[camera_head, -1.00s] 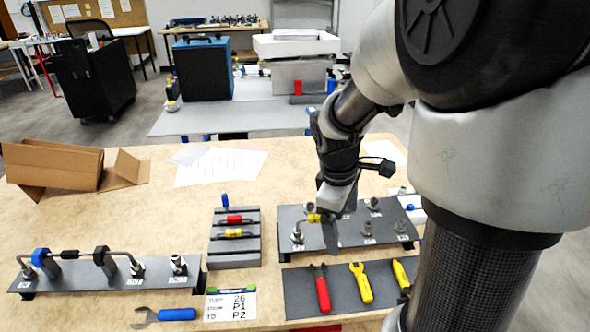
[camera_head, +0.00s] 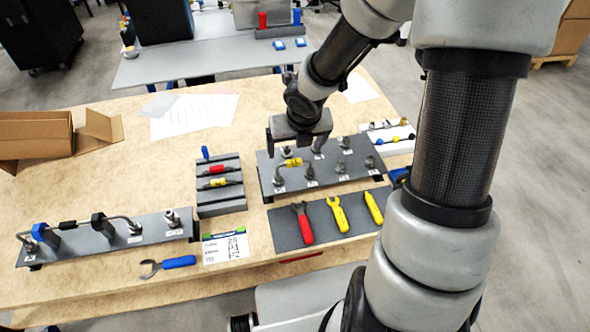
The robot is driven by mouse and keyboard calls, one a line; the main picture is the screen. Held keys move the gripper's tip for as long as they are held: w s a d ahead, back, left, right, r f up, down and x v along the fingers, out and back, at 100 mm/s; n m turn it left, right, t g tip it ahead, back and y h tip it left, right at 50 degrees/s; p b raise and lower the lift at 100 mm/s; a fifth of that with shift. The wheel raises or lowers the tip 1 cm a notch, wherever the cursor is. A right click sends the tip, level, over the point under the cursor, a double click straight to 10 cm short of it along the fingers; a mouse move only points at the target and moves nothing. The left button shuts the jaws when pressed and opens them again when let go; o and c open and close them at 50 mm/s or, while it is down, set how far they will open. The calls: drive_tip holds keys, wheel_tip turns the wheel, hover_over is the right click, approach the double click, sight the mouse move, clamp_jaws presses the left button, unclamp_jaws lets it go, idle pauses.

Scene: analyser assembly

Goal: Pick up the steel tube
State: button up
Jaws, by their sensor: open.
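A bent steel tube (camera_head: 78,224) spans the left dark plate, its ends at the fittings there. A blue clamp-like piece and a black one sit along it. A shorter steel tube with a yellow sleeve (camera_head: 293,162) stands at the left fittings of the right dark plate. I cannot tell which tube is meant. My gripper (camera_head: 297,143) is open and appears empty, above the back left of the right plate. It is near the yellow-sleeved tube in the picture, but the gap is unclear. It is far from the left tube.
A grey rack (camera_head: 221,207) holds red and yellow-sleeved pieces. A dark mat (camera_head: 322,233) holds red and yellow tools. A blue-handled wrench (camera_head: 167,265) and a printed card (camera_head: 225,247) lie in front. A cardboard box (camera_head: 36,134) stands left. The table's middle left is clear.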

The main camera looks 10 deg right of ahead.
sight(294, 161)
drive_tip(key=b+x, duration=0.2)
drive_tip(key=x, duration=0.3)
drive_tip(key=shift+w+f, duration=0.15)
drive_tip(key=shift+f, duration=0.2)
drive_tip(key=shift+d+b+x, duration=0.2)
drive_tip(key=shift+b+x, duration=1.4)
drive_tip(key=shift+x, duration=1.1)
drive_tip(key=c, duration=0.6)
